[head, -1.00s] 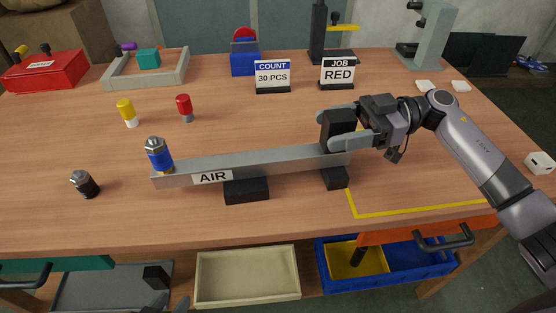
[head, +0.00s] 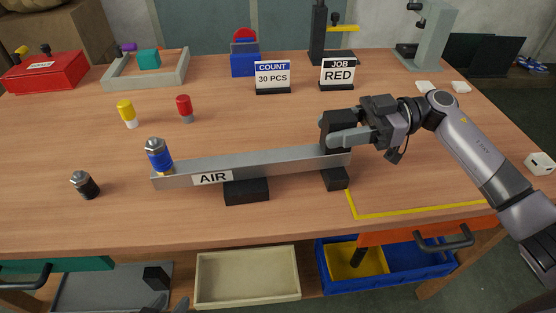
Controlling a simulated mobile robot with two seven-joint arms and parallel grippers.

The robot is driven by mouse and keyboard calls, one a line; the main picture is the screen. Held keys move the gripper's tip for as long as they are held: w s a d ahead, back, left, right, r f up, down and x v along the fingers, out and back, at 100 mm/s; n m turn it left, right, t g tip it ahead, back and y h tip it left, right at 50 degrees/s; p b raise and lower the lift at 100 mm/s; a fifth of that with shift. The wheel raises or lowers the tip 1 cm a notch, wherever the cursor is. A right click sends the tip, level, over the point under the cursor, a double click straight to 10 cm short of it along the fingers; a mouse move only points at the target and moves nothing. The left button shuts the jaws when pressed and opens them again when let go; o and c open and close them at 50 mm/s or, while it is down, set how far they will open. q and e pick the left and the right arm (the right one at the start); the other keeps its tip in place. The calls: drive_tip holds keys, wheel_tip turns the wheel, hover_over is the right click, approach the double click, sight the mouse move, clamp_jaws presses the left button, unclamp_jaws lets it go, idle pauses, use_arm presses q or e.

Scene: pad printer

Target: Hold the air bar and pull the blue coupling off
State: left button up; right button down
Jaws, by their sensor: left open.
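The grey air bar (head: 265,166), labelled AIR, lies on black support blocks across the middle of the table. The blue coupling (head: 158,156), with a silver top, stands upright at the bar's left end. My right gripper (head: 338,135) is at the bar's right end, its fingers closed about that end, which they partly hide. My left gripper (head: 167,299) shows only in part at the bottom edge, open, below the table's front edge and well apart from the bar and coupling.
A black fitting (head: 85,184) stands left of the bar. A yellow one (head: 127,113) and a red one (head: 185,108) stand behind it. COUNT (head: 272,77) and JOB (head: 337,74) signs stand further back. Open drawers (head: 248,277) project below the table's front edge.

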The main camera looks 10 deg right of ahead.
use_arm(q)
drive_tip(key=shift+d+r+p, duration=0.1)
drive_tip(key=shift+r+p, duration=0.3)
idle(0.6)
idle(0.4)
idle(0.5)
